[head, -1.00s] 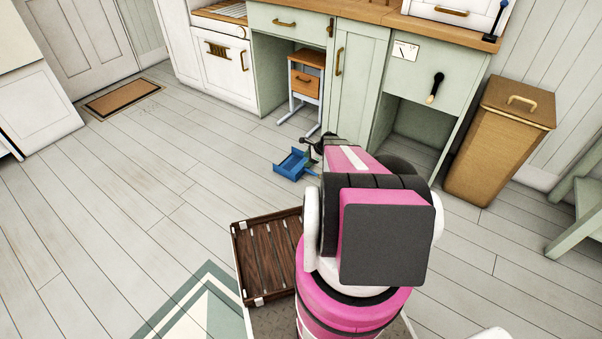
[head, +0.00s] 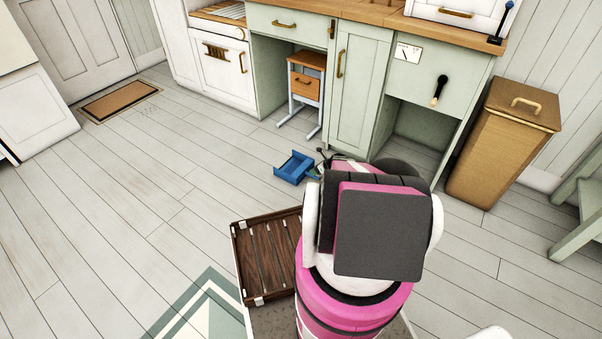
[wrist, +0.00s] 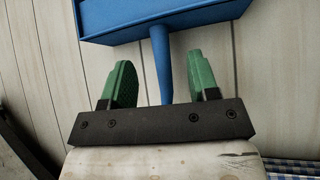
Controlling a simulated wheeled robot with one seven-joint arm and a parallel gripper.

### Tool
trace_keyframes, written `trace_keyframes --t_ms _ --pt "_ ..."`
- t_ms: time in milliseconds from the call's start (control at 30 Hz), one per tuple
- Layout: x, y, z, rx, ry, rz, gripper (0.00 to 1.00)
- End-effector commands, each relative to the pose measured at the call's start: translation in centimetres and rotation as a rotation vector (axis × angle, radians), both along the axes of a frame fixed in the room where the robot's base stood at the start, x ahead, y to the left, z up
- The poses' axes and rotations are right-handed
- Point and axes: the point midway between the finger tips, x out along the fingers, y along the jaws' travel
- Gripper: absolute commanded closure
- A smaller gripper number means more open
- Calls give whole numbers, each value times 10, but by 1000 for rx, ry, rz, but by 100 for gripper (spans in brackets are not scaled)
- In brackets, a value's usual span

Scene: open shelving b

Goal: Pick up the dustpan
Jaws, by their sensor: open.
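The blue dustpan (head: 294,167) lies on the floor in front of the green cabinets in the head view, its handle partly hidden behind my arm. In the wrist view the dustpan's pan (wrist: 150,18) is at the top, and its blue handle (wrist: 162,65) runs down between my two green fingers. My gripper (wrist: 163,78) is open, with one finger on each side of the handle and a gap on both sides. In the head view my gripper is mostly hidden by my arm, close beside the dustpan.
A brown slatted wooden crate (head: 267,258) is left of my arm. Green cabinets (head: 357,90) stand behind the dustpan, with a small drawer stand (head: 305,88) under the counter. A brown bin (head: 503,140) is on the right.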

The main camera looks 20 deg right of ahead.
Motion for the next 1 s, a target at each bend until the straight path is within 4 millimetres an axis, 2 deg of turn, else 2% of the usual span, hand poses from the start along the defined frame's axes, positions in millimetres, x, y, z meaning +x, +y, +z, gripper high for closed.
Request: trace_keyframes --t_ms 300,567,600,767,1000 --pt "17 22 -33 0 1 2 45" --pt "19 26 -35 0 -1 1 45" --pt "19 26 -35 -1 0 1 48" --pt "19 26 -35 0 -1 1 100" --pt "19 26 -34 0 0 1 100"
